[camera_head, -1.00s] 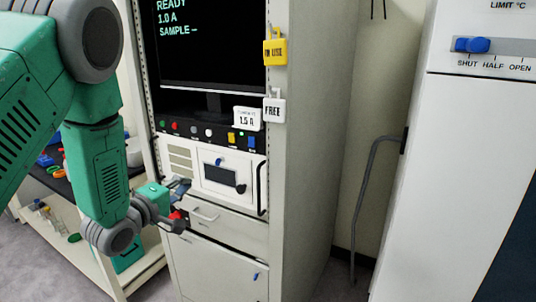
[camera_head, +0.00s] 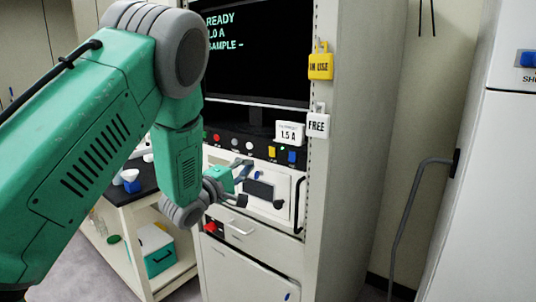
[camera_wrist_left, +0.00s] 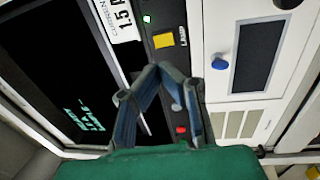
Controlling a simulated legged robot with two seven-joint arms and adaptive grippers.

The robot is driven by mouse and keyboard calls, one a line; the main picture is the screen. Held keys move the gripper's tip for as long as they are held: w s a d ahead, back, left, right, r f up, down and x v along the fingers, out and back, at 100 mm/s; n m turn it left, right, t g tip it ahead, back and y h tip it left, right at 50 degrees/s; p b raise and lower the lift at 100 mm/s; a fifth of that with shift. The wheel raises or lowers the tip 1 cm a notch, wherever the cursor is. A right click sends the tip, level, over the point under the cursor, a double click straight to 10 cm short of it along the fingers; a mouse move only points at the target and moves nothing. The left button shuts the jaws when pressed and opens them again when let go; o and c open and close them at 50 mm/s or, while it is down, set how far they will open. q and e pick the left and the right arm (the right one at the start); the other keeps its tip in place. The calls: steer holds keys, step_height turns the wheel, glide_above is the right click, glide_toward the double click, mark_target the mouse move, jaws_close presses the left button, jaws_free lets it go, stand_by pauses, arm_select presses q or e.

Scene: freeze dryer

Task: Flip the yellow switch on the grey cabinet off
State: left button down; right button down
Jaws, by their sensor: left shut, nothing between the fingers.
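The grey cabinet (camera_head: 365,140) stands in the middle of the head view, with a black control strip below its screen. The yellow switch (camera_head: 271,152) sits on that strip, left of a blue one. It also shows in the left wrist view as a yellow square (camera_wrist_left: 163,41). My left gripper (camera_head: 247,171) is in front of the strip, below and left of the yellow switch in the head view. In the left wrist view its fingertips (camera_wrist_left: 158,70) meet, empty, close to the yellow switch in the picture. I cannot tell whether they touch the panel. My right gripper is not in view.
A blue switch (camera_head: 292,156) and a red button (camera_head: 216,138) share the strip. A white card (camera_head: 290,133), a yellow tag (camera_head: 320,64) and a white tag (camera_head: 318,124) are near. A shelf cart (camera_head: 128,205) stands left, a white unit (camera_head: 490,190) right.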

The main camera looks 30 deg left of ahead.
mark_target(272, 151)
arm_select(q)
steer(key=w, duration=0.6)
steer(key=w+d+r, duration=0.1)
steer(key=w, duration=0.1)
steer(key=shift+w, duration=0.4)
steer(key=shift+a, duration=0.1)
